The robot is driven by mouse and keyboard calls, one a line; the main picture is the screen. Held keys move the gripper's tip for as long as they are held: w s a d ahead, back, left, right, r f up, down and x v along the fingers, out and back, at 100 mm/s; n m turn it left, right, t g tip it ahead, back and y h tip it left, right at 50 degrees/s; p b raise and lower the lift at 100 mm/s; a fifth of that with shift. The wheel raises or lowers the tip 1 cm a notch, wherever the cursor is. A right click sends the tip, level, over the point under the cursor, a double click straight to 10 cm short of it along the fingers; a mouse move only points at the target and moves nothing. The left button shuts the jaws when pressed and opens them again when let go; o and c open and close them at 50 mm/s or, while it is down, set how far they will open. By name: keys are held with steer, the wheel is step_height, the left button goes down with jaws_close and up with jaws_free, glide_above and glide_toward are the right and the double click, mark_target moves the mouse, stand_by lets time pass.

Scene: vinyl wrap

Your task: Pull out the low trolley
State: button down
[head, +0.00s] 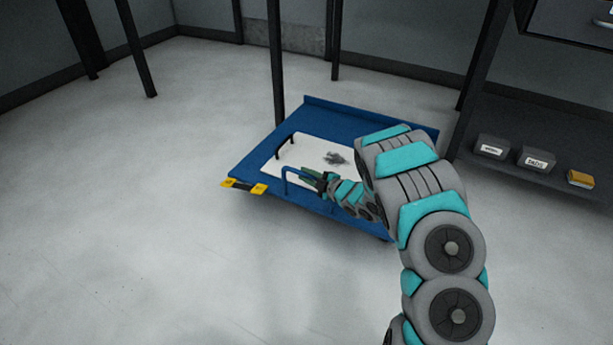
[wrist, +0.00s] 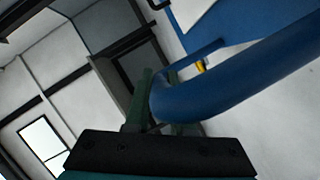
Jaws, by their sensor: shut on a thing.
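The low trolley (head: 262,153) is a flat blue platform on the floor in the middle of the head view. A blue bar handle (head: 287,182) stands up at its near edge. My gripper (head: 314,176) is at this handle, shut on it. In the wrist view the blue handle (wrist: 215,90) passes between the green fingers of my gripper (wrist: 160,105). My arm hides the trolley's right near part.
A white panel (head: 300,153) with a black handle and a grey patch lies on the trolley. A yellow and black piece (head: 243,186) is at its left corner. A dark shelf (head: 540,145) with boxes stands right. Dark posts stand behind. Floor at left and front is clear.

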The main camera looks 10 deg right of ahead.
steer(key=c, duration=0.8)
jaws_free()
steer(key=shift+o, duration=0.2)
steer(key=p+v, duration=0.1)
steer(key=v, duration=0.6)
steer(key=shift+s+d+r, duration=0.15)
steer(key=shift+s+d, duration=0.15)
steer(key=shift+s, duration=0.1)
